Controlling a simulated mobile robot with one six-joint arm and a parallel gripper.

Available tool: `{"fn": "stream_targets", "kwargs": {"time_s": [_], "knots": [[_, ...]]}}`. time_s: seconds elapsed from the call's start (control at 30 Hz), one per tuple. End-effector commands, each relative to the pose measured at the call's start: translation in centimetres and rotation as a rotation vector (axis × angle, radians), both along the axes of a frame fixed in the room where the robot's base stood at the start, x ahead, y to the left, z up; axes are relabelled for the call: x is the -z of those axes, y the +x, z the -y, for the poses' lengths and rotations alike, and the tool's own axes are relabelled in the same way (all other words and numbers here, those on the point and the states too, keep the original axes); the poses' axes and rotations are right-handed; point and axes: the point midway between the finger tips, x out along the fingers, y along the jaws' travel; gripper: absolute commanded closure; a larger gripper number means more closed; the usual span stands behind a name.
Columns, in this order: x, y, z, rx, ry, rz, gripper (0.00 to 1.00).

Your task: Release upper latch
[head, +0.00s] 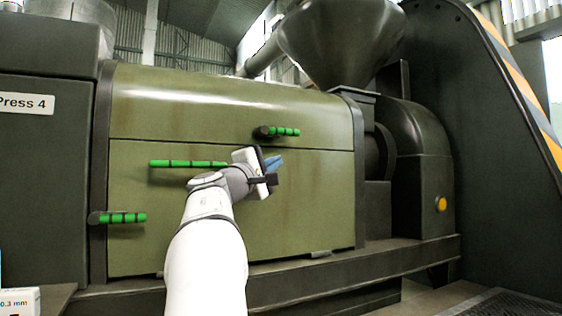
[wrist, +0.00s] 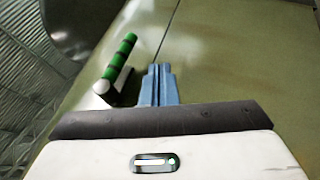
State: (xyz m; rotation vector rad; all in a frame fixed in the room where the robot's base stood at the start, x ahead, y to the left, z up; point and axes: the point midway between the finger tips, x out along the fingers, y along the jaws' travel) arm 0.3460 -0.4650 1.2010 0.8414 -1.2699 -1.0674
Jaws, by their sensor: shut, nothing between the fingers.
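The upper latch (head: 284,132) is a short green-banded handle on a dark pivot, lying level to the right across the seam of the olive press casing. In the wrist view the upper latch (wrist: 122,62) stands left of the fingers, with its pale pivot end nearest me. My gripper (head: 274,164) is in front of the casing, below and slightly left of the latch. In the wrist view its blue fingers (wrist: 158,78) are together and empty, apart from the latch in the picture. The gap in depth to the casing is hard to tell.
A long green handle bar (head: 187,164) is left of my gripper, and a lower green latch (head: 122,218) is at the casing's left edge. A dark hopper (head: 340,45) stands above right. A frame rail (head: 330,280) runs below the casing (head: 300,200). The panel right of my gripper is clear.

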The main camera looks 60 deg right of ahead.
Motion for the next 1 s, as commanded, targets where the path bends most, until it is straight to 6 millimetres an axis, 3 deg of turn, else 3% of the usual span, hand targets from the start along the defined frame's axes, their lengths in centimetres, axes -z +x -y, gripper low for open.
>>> {"fn": "stream_targets", "kwargs": {"time_s": [0.1, 0.3, 1.0], "knots": [[0.9, 0.1, -2.3, -0.003, 0.002, -0.002, 1.0], [1.8, 0.1, -4.4, 0.0, 0.001, -0.002, 1.0], [2.0, 0.2, -4.9, -0.001, 0.001, -0.002, 1.0]]}}
